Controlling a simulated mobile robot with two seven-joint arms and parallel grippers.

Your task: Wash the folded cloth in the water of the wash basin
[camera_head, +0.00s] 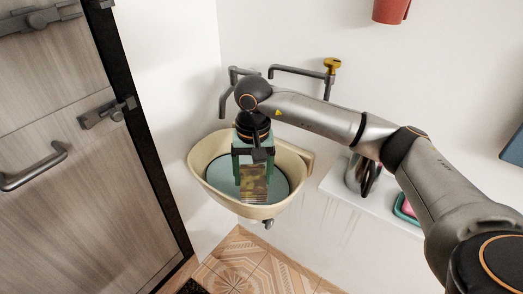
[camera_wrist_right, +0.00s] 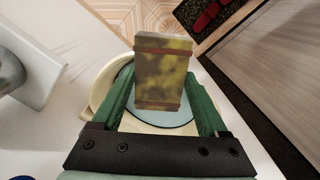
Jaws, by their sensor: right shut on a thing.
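The folded cloth (camera_head: 254,184) is a yellow-brown mottled block with reddish bands near its ends, seen in the right wrist view (camera_wrist_right: 164,75). My right gripper (camera_head: 253,170) is shut on it, with green fingers on either side, also in the right wrist view (camera_wrist_right: 160,100). The cream wash basin (camera_head: 204,146) is mounted on the wall and holds blue-grey water (camera_head: 218,178). The cloth is held over the basin; I cannot tell whether its lower end touches the water. My left gripper is not in view.
A wooden door (camera_head: 60,170) stands at left.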

